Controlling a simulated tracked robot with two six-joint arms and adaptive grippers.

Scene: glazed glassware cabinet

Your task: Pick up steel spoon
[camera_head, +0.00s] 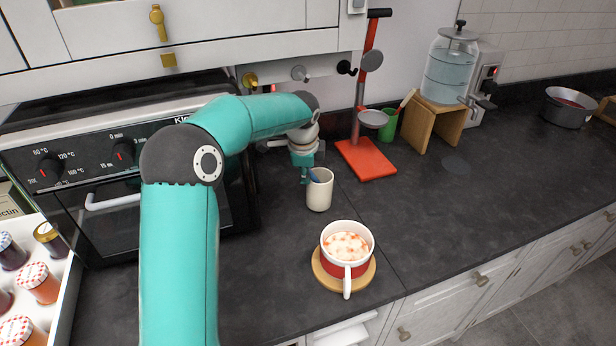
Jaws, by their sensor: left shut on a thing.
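My left arm reaches over the counter from the lower left, and my left gripper (308,173) is at the mouth of a cream cup (319,194). The gripper is small and partly hidden by its own wrist; it is shut on a thin thing at the cup's mouth, which I take to be the steel spoon. The spoon's shape cannot be made out. A small blue piece (314,177) shows at the cup's rim beside the fingers. The cup stands upright on the dark counter. My right gripper is not in view.
A red-and-white pot (346,250) of food sits on a round wooden board (364,277) in front of the cup. A red stand (366,158) and a green cup (387,125) are behind right. An oven (95,190) is left. The right counter is mostly clear.

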